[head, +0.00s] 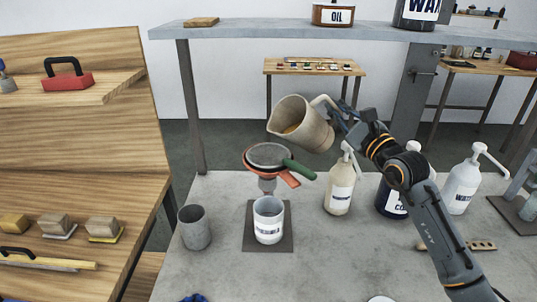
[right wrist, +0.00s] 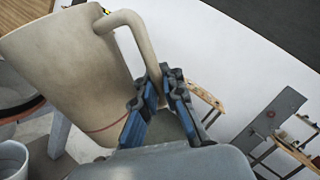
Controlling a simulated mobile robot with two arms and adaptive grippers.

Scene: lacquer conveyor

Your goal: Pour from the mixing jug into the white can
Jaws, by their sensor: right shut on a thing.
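The beige mixing jug (head: 300,122) is in the air, tilted with its mouth to the left; amber liquid shows inside. My right gripper (head: 343,122) is shut on its handle, also seen in the right wrist view (right wrist: 158,95) beside the jug (right wrist: 70,75). The white can (head: 268,229) stands upright on a dark square mat (head: 283,242), below the jug and to its left. A round strainer with a green handle (head: 300,169) and an orange-handled piece (head: 287,179) sit above the can. No stream shows. A blue tip at the bottom edge may be my left gripper (head: 193,298); its jaws cannot be read.
A grey cup (head: 195,230) stands left of the can. A shelf (head: 270,32) crosses above the bench.

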